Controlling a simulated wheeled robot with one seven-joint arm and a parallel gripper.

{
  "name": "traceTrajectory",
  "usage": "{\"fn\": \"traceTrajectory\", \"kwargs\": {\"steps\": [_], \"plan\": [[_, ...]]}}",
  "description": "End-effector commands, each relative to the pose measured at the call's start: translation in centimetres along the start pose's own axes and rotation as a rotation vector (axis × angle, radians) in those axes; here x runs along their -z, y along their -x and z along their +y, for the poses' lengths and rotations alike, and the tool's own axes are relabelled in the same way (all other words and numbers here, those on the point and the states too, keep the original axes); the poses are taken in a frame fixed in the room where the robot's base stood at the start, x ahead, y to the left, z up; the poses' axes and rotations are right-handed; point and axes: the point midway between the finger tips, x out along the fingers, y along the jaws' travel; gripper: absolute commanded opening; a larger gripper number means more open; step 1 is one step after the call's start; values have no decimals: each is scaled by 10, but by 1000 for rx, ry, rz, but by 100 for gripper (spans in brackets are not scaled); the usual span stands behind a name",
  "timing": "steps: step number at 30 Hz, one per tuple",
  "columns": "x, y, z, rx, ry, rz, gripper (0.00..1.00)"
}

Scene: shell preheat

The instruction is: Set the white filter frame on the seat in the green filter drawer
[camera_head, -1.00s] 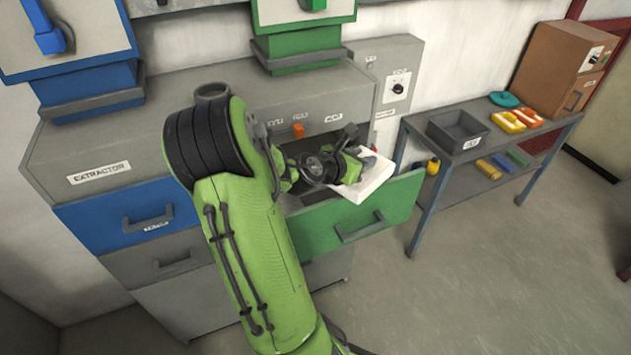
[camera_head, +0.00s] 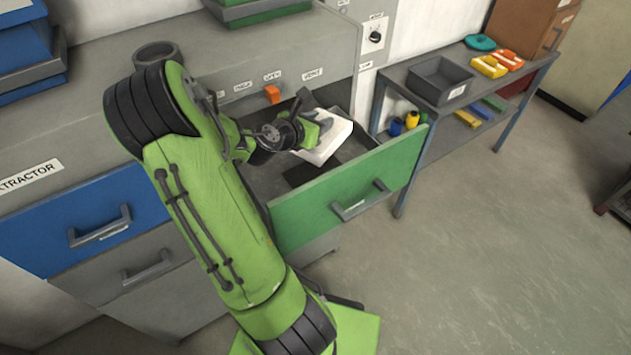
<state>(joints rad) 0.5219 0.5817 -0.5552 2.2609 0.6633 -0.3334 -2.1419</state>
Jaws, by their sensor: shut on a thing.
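The white filter frame (camera_head: 327,143) is a flat white block, held tilted over the right part of the open drawer. My gripper (camera_head: 312,130) is shut on its left side. The green filter drawer (camera_head: 345,199) is pulled out, with a green front, a grey handle and a dark grey inside. A darker patch (camera_head: 299,174) shows on the drawer floor, left of and below the frame; I cannot tell if it is the seat. My arm hides the drawer's left part. I cannot tell whether the frame touches the drawer.
A grey cabinet (camera_head: 225,60) with an orange switch (camera_head: 272,94) stands behind the drawer. A closed blue drawer (camera_head: 85,222) is at left. A side table (camera_head: 400,107) on the right holds a grey bin (camera_head: 440,80) and coloured frames.

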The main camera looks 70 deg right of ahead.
Motion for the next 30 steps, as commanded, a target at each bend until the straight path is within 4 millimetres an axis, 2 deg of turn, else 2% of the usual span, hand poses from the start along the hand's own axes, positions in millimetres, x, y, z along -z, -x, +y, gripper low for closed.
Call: {"fn": "traceTrajectory", "kwargs": {"steps": [1, 3, 8, 13, 22, 24, 29, 30], "plan": [[17, -7, 0, 1, 1, -1, 0], [28, -12, 0, 1, 1, -1, 0], [43, -18, -1, 1, 3, -1, 0], [80, -33, -1, 3, 7, 1, 0], [122, -50, -1, 2, 6, 0, 0], [128, -53, -1, 1, 3, -1, 0], [126, -52, 0, -1, -1, 0, 0], [127, -52, 0, -1, 0, 2, 38]]}}
